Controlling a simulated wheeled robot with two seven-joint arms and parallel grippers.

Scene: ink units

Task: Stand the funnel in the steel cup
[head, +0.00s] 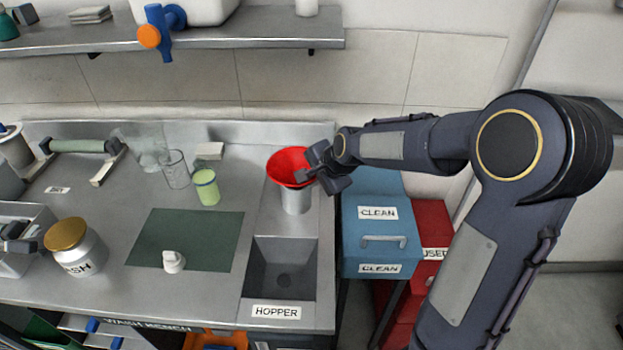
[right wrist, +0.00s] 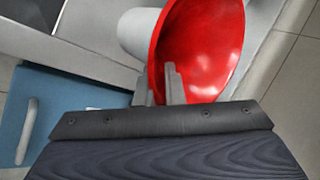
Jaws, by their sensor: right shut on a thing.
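The red funnel (head: 287,166) is at the back right of the bench, wide mouth up and a little tilted. My right gripper (head: 318,174) is shut on the right side of its rim. In the right wrist view the fingers (right wrist: 173,85) pinch the edge of the red bowl (right wrist: 205,40). The steel cup (head: 297,201) stands upright directly below the funnel. The funnel's spout is hidden, so I cannot tell how deep it sits in the cup. A dark piece (head: 15,231) at the left edge may be my left gripper; its jaws are unclear.
The hopper sink (head: 283,268) lies in front of the cup. A green-filled glass (head: 206,187) and a clear beaker (head: 176,169) stand left of it. A green mat (head: 187,240) holds a small white object (head: 173,261). A blue CLEAN box (head: 375,234) stands right of the bench.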

